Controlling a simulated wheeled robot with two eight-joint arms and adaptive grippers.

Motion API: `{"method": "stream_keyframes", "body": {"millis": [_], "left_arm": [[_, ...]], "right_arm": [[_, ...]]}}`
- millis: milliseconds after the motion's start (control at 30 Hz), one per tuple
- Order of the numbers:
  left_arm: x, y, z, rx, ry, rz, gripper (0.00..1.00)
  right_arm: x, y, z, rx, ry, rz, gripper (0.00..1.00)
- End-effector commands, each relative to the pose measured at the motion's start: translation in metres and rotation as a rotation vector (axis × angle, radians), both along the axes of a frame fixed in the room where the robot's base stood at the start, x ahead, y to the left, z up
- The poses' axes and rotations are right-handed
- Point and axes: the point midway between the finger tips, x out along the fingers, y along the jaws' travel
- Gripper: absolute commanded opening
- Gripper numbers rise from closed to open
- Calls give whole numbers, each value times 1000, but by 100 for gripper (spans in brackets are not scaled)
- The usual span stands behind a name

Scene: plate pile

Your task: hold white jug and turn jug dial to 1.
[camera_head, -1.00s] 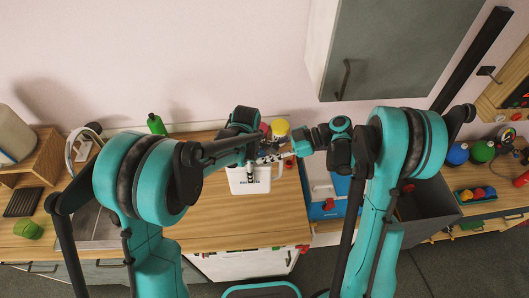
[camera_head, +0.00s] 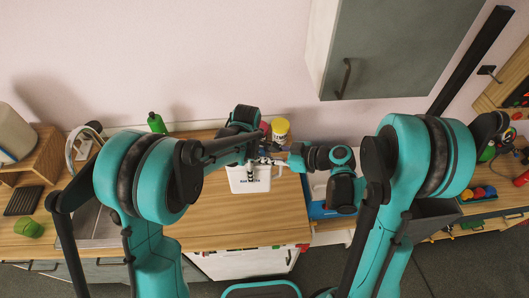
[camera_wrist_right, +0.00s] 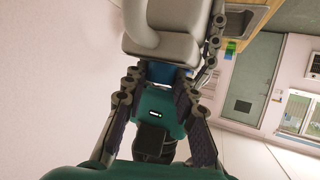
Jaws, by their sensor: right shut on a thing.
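The white jug (camera_head: 250,180) stands on the wooden counter below the meeting point of my two arms, with dark lettering on its near side. The dial's setting is unreadable.
A yellow container (camera_head: 280,130) stands behind the jug. A blue tray (camera_head: 322,211) lies to the right. The counter's front part (camera_head: 235,225) is clear.

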Motion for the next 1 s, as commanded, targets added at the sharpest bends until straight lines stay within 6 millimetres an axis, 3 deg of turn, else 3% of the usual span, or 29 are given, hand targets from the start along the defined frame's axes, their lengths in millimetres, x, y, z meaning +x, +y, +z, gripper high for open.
{"method": "stream_keyframes", "body": {"millis": [633, 667, 733, 1000], "left_arm": [[-2, -1, 1, -2, 3, -3, 13], [-2, -1, 1, -2, 3, -3, 13], [-1, -1, 1, -2, 3, -2, 13], [-1, -1, 0, -1, 1, -1, 13]], "right_arm": [[0, 0, 0, -1, -2, -70, 0], [0, 0, 0, -1, -2, -70, 30], [0, 0, 0, -1, -2, -70, 48], [-1, 0, 0, -1, -1, -68, 49]]}}
